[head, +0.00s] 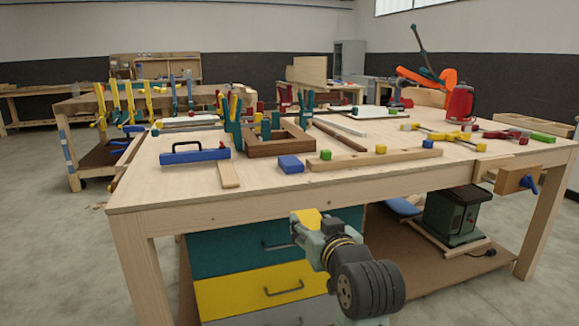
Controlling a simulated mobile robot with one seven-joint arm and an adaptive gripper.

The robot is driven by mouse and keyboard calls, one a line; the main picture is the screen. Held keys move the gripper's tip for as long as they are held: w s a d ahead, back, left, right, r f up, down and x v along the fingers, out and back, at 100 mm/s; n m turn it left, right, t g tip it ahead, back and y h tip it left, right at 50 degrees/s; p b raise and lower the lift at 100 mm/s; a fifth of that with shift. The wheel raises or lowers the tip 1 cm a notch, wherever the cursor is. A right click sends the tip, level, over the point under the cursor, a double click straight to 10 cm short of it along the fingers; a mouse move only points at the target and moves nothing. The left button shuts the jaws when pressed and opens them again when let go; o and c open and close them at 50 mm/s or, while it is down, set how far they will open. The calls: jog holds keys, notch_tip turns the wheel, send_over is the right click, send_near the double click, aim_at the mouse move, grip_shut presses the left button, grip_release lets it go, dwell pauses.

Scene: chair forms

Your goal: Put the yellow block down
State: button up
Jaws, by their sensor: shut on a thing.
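A yellow block (309,217) is in my gripper (305,229), which is shut on it. Gripper and block are in front of the workbench's near edge, and in the picture they overlap the teal drawer front. Parts of the block are hidden by the fingers. The workbench (170,190) has a pale wooden top.
On the bench stand a blue block (290,164), a blue float-like tool (195,156), a dark wooden frame (280,147) with clamps, and a red can (459,105). The near-left top is bare. A wooden vise (512,180) juts out at the right.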

jog(key=w+f+m+h, duration=0.1)
jog(key=w+f, duration=0.3)
jog(key=f, duration=0.5)
jog(key=w+f+m+h, duration=0.1)
jog(key=w+f+h, duration=0.1)
jog(key=w+f, duration=0.45)
jog(key=s+a+f, duration=0.2)
jog(key=f, duration=1)
jog(key=s+a+f, duration=0.2)
jog(key=f, duration=1)
jog(key=shift+s+a+m+h, duration=0.2)
jog(key=shift+a+m+h, duration=0.1)
jog(key=shift+a, duration=0.1)
jog(key=shift+d, duration=0.2)
